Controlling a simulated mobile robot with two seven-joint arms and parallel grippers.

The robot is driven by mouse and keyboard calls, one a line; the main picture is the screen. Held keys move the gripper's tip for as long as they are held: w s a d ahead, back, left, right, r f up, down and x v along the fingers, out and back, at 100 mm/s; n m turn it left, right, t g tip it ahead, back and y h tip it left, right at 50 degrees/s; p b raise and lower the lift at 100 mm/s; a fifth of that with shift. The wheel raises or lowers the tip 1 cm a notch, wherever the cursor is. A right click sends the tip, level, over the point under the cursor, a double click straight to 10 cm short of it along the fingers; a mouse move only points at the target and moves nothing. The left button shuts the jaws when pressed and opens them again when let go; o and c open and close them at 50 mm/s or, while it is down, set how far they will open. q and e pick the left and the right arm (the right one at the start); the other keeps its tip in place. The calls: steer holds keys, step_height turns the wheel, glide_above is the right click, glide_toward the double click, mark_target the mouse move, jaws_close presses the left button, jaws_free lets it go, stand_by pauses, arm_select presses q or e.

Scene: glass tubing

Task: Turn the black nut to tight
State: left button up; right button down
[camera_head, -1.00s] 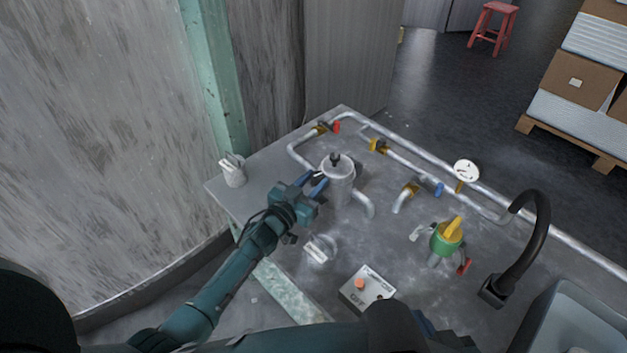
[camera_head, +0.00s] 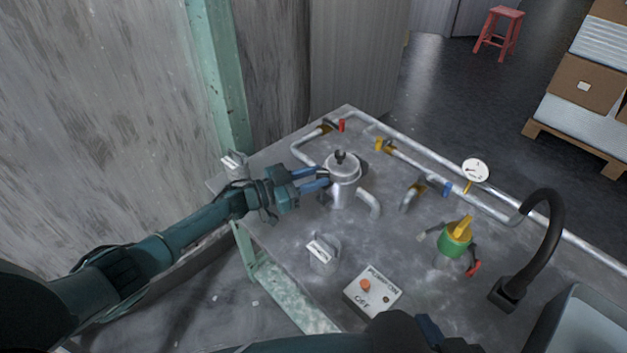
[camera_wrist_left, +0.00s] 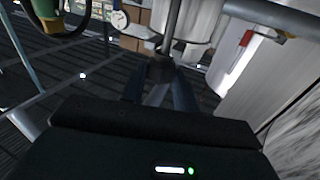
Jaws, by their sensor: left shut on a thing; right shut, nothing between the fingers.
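A grey metal canister (camera_head: 343,190) stands on the bench with a lid and a black knob (camera_head: 340,157) on top. My left gripper (camera_head: 326,179) reaches it from the left, level, with its blue fingers at the canister's side just below the lid. In the left wrist view, my left gripper (camera_wrist_left: 160,85) is shut on a small dark block, seemingly the black nut (camera_wrist_left: 160,68), at the end of a rod (camera_wrist_left: 172,25). In the head view the fingers hide this nut. How tight it is cannot be seen.
A bent pipe (camera_head: 370,201) stands right of the canister. Pipes with coloured valves and a gauge (camera_head: 475,170) run behind. A power box (camera_head: 372,291), a metal piece with a white label (camera_head: 320,250) and a green-yellow valve (camera_head: 456,240) stand nearer. A black faucet (camera_head: 545,235) is right.

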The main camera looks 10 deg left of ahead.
stand_by(0.3)
arm_select(q)
steer(key=o, duration=0.7)
steer(key=v, duration=1.3)
steer(key=shift+p, duration=0.45)
